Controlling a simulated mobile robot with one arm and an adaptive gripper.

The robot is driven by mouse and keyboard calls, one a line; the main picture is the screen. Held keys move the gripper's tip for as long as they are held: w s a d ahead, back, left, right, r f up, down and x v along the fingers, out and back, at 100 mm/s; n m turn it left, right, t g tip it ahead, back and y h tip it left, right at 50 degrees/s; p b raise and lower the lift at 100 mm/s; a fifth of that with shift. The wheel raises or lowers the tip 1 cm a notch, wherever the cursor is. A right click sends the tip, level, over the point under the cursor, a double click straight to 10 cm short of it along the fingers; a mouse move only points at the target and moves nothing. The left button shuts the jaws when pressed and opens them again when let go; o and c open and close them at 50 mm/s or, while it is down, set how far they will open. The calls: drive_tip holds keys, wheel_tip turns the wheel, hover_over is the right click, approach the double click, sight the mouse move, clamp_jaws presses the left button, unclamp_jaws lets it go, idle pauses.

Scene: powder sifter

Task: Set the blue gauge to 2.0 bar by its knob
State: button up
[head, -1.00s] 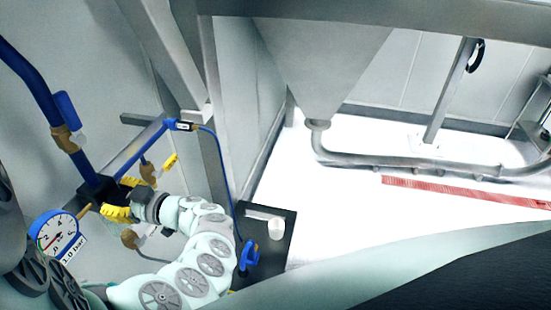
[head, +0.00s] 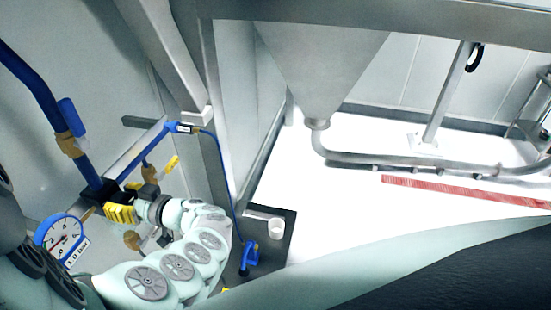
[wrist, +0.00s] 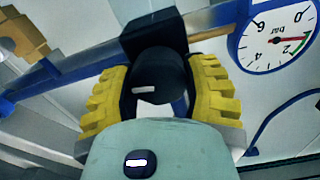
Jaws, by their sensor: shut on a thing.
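The blue-rimmed gauge (head: 60,240) is on the left in the head view, with a white dial, a red needle and a tag reading 1.0 bar. Its dial (wrist: 278,38) also shows at the top right in the wrist view, with a green mark; I cannot read the needle exactly. A round black knob (wrist: 158,75) sits below a black block on the blue pipe. My gripper (head: 122,208) has yellow ribbed fingers. In the wrist view my gripper (wrist: 160,98) is shut around the knob, one finger on each side. The head view mostly hides the knob.
A blue pipe with a blue-handled brass valve (head: 72,142) runs above the gauge. A grey post (head: 208,130) stands right of my gripper. A blue hose hangs to a blue fitting (head: 250,258) by a dark plate with a white cup (head: 277,229).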

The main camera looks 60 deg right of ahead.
drive_tip(key=m, duration=0.6)
drive_tip(key=shift+w+d+p, duration=0.1)
drive_tip(key=shift+w+p, duration=0.05)
drive_tip(key=shift+p, duration=0.15)
drive_tip(key=m, duration=0.3)
drive_tip(key=m+b, duration=0.1)
drive_tip(key=m, duration=0.1)
drive_tip(key=shift+f+m, duration=0.2)
drive_tip(key=shift+m, duration=0.2)
drive_tip(key=o, duration=1.2)
drive_tip(key=shift+d, duration=0.1)
drive_tip(key=v, duration=1.2)
drive_tip(key=shift+r, duration=0.1)
